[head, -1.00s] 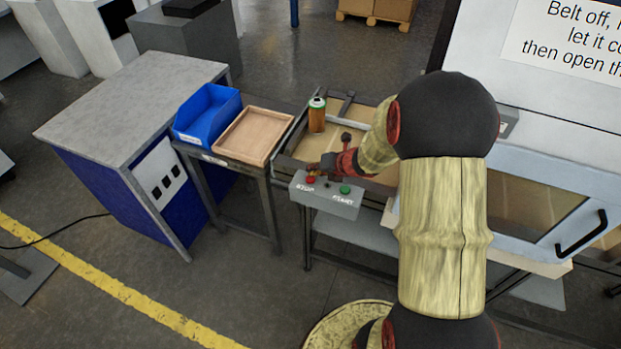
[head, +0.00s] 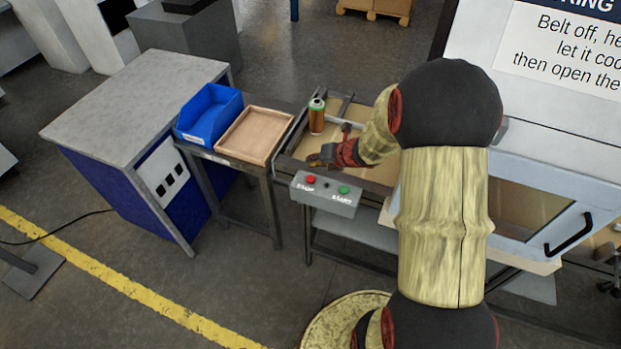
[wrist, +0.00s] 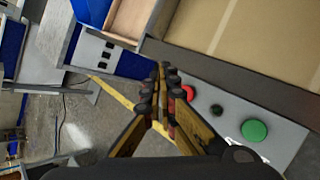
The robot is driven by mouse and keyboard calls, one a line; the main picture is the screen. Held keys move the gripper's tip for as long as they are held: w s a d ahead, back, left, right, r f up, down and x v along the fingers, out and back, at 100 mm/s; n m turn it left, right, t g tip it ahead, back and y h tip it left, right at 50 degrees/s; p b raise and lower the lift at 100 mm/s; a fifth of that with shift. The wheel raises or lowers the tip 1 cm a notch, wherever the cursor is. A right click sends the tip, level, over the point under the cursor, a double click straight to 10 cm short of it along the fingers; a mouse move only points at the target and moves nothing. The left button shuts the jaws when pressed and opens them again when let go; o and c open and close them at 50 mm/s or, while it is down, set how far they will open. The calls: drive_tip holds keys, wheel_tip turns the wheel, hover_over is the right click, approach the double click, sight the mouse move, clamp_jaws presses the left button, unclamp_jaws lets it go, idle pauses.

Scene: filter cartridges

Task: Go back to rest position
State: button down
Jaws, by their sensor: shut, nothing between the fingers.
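My gripper (head: 322,157) is shut and empty in the head view, over the near left part of the belt, just behind the button box. In the wrist view its fingers (wrist: 162,85) are together, with nothing between them. The grey button box (head: 325,194) has a red STOP button (head: 311,180) and a green START button (head: 343,189). The wrist view shows the red button (wrist: 188,93) beside the fingers and the green button (wrist: 254,131) farther right. A filter cartridge (head: 317,116) with an orange-brown body and green top stands upright on the belt, behind my gripper.
A blue bin (head: 209,118) and a shallow wooden tray (head: 254,137) sit on a stand left of the belt. A grey-topped cabinet (head: 135,95) stands farther left. A machine with a handled door (head: 568,234) and a sign is at right. Floor is open at front left.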

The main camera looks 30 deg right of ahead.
idle(0.5)
drive_tip(key=shift+a+r+n, duration=0.1)
drive_tip(key=shift+n, duration=0.5)
drive_tip(key=shift+s+a+n, duration=0.1)
drive_tip(key=shift+a+n, duration=0.25)
drive_tip(key=shift+n, duration=0.45)
drive_tip(key=s+a+r+n+g+y, duration=0.4)
drive_tip(key=s+a+n, duration=0.7)
drive_tip(key=n, duration=0.8)
drive_tip(key=s+a+r+n+h+b, duration=0.1)
drive_tip(key=s+a+r+n+h, duration=0.1)
drive_tip(key=s+r+n, duration=0.6)
drive_tip(key=s+a+r+n+h+b, duration=0.1)
drive_tip(key=s+a+r+n+h, duration=0.2)
drive_tip(key=s+r+n, duration=0.5)
drive_tip(key=r+n+h, duration=0.1)
drive_tip(key=n, duration=0.3)
drive_tip(key=shift+s+a+r+t, duration=0.15)
drive_tip(key=shift+s+r+t, duration=0.05)
drive_tip(key=shift+t, duration=0.1)
